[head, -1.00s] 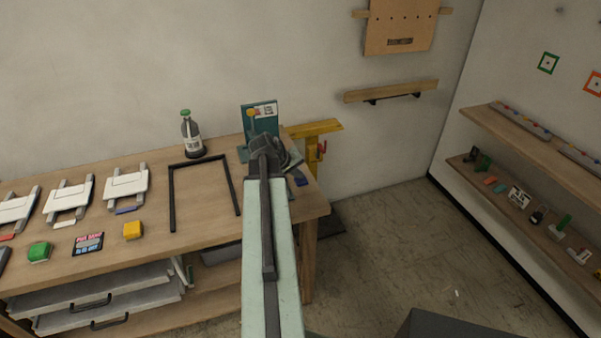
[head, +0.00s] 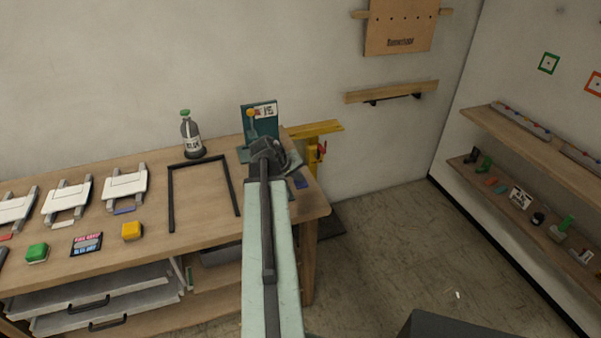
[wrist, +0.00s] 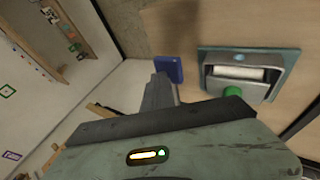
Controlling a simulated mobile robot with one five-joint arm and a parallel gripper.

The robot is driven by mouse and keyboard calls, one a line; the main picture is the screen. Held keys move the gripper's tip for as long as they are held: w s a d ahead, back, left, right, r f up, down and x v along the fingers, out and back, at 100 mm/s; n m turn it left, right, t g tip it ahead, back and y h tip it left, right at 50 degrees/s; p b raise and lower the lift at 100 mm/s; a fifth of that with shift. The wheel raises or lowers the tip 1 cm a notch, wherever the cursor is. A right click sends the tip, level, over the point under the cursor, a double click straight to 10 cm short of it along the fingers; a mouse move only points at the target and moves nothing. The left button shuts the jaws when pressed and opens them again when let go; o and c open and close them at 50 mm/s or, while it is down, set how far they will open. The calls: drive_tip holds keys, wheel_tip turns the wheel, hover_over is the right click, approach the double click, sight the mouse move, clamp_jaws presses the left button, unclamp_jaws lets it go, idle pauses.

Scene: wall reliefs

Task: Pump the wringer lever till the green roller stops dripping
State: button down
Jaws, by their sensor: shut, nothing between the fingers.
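A teal upright board (head: 264,118) with a white label stands at the right end of the bench. A short teal stem with a yellow ball knob (head: 250,113) stands before it; I cannot tell whether this is the wringer lever. My gripper (head: 268,150) is shut and empty, just below and in front of the board, apart from the knob. In the wrist view, a teal housing (wrist: 285,60) holds a pale roller (wrist: 240,73) in a recess, with a green round knob (wrist: 233,91) at its edge. No drip can be made out. My gripper's grey finger end (wrist: 160,92) is left of the housing.
A blue block (wrist: 168,68) lies near my gripper's finger. A green-capped bottle (head: 191,135) and a black frame (head: 172,200) are left on the bench. A yellow bracket (head: 314,130) with a red part is at right.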

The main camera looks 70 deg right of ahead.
idle(0.6)
drive_tip(key=shift+w+d+r+p, duration=0.15)
drive_tip(key=shift+d+r+p, duration=0.05)
drive_tip(key=shift+r+p, duration=0.75)
drive_tip(key=shift+w+d+r+p, duration=0.15)
drive_tip(key=shift+r+p, duration=0.75)
drive_tip(key=shift+w+d+r+p, duration=0.15)
drive_tip(key=shift+d+r+p, duration=0.05)
drive_tip(key=shift+r+p, duration=0.75)
drive_tip(key=r+p, duration=0.3)
drive_tip(key=d+r+p, duration=0.1)
drive_tip(key=shift+w+r+p, duration=0.35)
drive_tip(key=shift+w+p, duration=0.05)
